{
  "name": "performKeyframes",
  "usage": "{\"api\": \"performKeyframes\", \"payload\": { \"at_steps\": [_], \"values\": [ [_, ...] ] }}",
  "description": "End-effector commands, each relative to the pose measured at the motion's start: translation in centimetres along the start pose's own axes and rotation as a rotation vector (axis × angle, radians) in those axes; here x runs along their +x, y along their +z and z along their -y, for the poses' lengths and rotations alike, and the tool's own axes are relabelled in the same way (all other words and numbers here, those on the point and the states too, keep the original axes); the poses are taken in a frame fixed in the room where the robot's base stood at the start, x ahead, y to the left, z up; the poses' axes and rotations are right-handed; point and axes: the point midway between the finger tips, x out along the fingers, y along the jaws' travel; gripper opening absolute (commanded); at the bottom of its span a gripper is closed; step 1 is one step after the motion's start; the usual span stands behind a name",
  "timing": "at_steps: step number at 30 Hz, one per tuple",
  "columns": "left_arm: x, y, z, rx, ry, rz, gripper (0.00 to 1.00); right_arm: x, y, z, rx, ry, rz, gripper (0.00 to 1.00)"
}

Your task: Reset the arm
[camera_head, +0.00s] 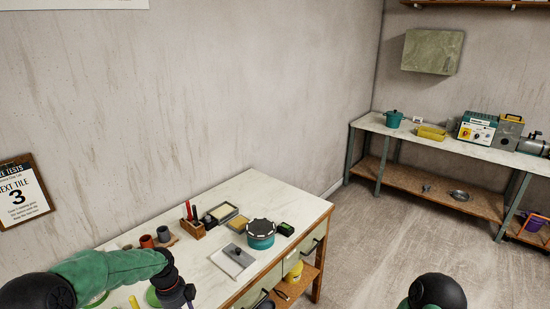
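My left arm (110,268) is green and black and comes in from the left over the workbench. Its wrist end (170,285) is above the near left part of the bench, and the gripper fingers are not clearly visible. Only a rounded black and green part of my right arm (437,292) shows at the bottom edge, right of the bench over the floor. My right gripper is out of view.
The workbench (285,196) holds a teal tin (261,235), a grey slab (234,260), a wooden tool holder (192,228), trays (223,212) and small cups (163,233). A second bench (455,142) with equipment stands along the back right. Open floor (385,230) lies between them.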

Motion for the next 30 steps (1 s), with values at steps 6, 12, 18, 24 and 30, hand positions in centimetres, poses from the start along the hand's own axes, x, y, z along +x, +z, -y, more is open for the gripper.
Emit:
{"api": "performKeyframes", "payload": {
  "at_steps": [6,12,18,24,30],
  "values": [
    [6.2,-4.0,-0.3,-0.290,-0.022,-0.073,0.48,0.3,0.0,-0.1,0.000,0.000,0.000,0.40],
    [13.2,-9.7,-1.9,-0.728,-0.018,-0.167,0.48,0.6,0.0,-0.2,0.000,0.000,0.000,0.40],
    [18.7,-15.4,-4.9,-1.198,0.024,-0.240,0.48,0.8,-0.1,-0.3,0.000,0.000,0.000,0.40],
    [22.4,-20.4,-8.9,-1.679,0.091,-0.276,0.48,1.1,-0.1,-0.4,0.000,0.000,0.000,0.40],
    [24.2,-23.8,-12.5,-2.063,0.145,-0.272,0.48,1.3,-0.1,-0.5,0.000,0.000,0.000,0.40]
  ]
}}
